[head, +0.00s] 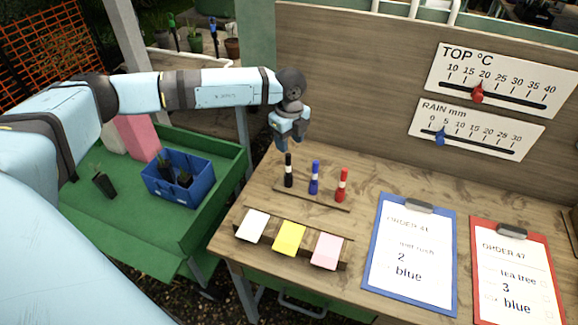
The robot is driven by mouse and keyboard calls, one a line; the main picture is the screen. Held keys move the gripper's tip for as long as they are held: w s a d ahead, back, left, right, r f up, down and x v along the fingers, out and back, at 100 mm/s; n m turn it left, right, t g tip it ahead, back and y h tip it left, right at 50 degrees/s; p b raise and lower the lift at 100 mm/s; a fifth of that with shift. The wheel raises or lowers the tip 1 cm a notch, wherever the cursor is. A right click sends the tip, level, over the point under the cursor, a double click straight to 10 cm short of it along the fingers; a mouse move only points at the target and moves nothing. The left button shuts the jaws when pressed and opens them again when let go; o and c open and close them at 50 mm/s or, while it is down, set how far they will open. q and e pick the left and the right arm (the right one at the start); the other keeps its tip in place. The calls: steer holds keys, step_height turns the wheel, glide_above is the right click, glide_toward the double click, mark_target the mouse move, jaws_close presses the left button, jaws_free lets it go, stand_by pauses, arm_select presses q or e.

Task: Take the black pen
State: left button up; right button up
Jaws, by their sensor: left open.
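The black pen (288,171) stands upright in a wooden holder (318,199) on the bench, at the left end of a row. A blue pen (314,177) and a red pen (341,185) stand to its right. My left gripper (289,143) is open and empty, pointing down just above the black pen. The gap between its fingertips and the pen's top looks small. My right gripper is not in view.
White, yellow (289,238) and pink cards lie in a tray in front of the pens. Blue (373,258) and red (478,285) clipboards lie to the right. A back panel (350,100) with sliding gauges rises behind. A green table (120,215) with a blue crate (202,188) stands left.

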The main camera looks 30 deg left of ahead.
mark_target(288, 162)
arm_select(q)
step_height(288, 162, down, 2)
steer(key=shift+w+f, duration=0.1)
steer(key=shift+f, duration=0.45)
steer(key=shift+f+p, duration=0.25)
steer(key=shift+p, duration=0.05)
steer(key=f, duration=0.2)
steer(key=f+p, duration=0.1)
steer(key=shift+s+a+f, duration=0.1)
steer(key=shift+s+f, duration=0.15)
steer(key=shift+f, duration=0.6)
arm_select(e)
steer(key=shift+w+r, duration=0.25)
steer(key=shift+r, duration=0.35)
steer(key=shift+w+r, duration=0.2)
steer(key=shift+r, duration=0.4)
arm_select(q)
steer(key=c, duration=0.3)
jaws_close()
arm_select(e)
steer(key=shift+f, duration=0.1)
